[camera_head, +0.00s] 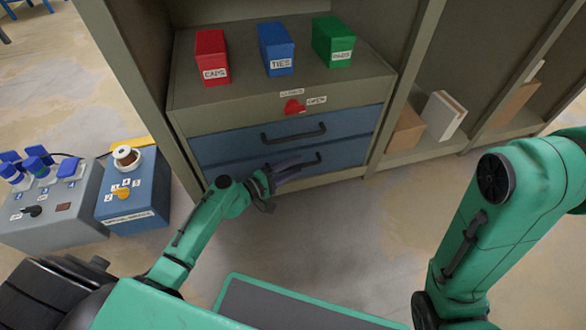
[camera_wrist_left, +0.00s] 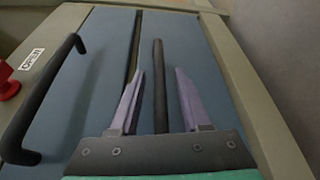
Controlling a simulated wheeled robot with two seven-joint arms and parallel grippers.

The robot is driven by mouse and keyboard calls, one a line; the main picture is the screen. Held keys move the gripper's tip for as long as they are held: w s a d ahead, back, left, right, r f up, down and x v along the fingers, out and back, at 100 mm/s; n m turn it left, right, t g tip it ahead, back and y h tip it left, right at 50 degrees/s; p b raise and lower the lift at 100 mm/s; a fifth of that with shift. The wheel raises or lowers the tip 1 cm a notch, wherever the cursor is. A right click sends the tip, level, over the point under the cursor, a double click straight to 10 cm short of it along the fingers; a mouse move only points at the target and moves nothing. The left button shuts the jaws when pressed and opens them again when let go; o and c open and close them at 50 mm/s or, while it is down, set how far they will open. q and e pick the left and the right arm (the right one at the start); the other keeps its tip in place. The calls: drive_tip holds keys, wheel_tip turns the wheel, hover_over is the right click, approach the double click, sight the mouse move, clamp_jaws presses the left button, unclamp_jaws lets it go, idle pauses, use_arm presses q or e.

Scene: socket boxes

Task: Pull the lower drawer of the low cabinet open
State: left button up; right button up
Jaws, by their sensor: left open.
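The low cabinet (camera_head: 178,92) has two blue drawer fronts with black bar handles. The lower drawer (camera_head: 345,155) looks shut, and its handle (camera_head: 318,158) is partly hidden behind my left gripper (camera_head: 287,168). In the left wrist view, the lower handle (camera_wrist_left: 160,110) runs between the two spread fingers of my left gripper (camera_wrist_left: 159,78), with a gap on each side. The left gripper is open at the lower drawer front. The upper drawer (camera_head: 355,123) is shut; its handle also shows in the left wrist view (camera_wrist_left: 38,105). My right gripper is out of view.
A red knob (camera_head: 293,107) sits above the upper drawer. Red (camera_head: 212,58), blue (camera_head: 276,50) and green (camera_head: 334,42) boxes stand on the cabinet. A blue box with a yellow switch (camera_head: 135,195) stands at left. The floor before the drawers (camera_head: 340,220) is clear.

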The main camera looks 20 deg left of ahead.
use_arm(q)
clamp_jaws()
idle(1.4)
